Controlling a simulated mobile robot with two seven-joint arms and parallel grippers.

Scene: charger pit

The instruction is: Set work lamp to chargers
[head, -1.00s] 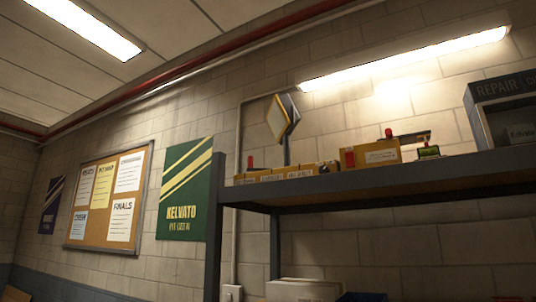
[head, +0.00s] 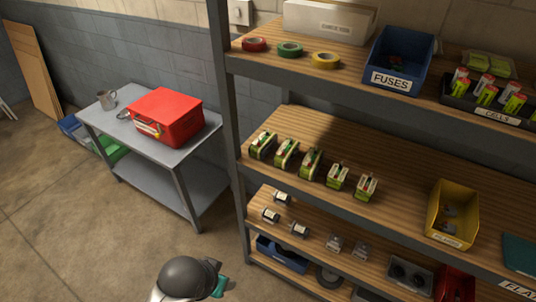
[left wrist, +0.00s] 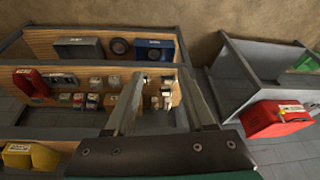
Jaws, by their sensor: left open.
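No work lamp can be made out in the current views. No thing labelled as chargers is legible. Several small green-and-black boxed items (head: 311,163) stand in a row on the middle shelf (head: 400,190); I cannot tell whether they are chargers. Smaller pale devices (head: 299,230) sit on the shelf below, and similar ones show in the left wrist view (left wrist: 92,101). My left gripper (left wrist: 163,76) is open and empty, its fingers seen against the shelf unit. The head view does not show its fingers. My right gripper is not in view.
A red box (head: 166,116) sits on a grey side table (head: 195,157) left of the shelves. The upper shelf holds tape rolls (head: 289,49), a blue FUSES bin (head: 397,60) and a black CELLS tray (head: 487,110). A yellow bin (head: 452,213) stands at right.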

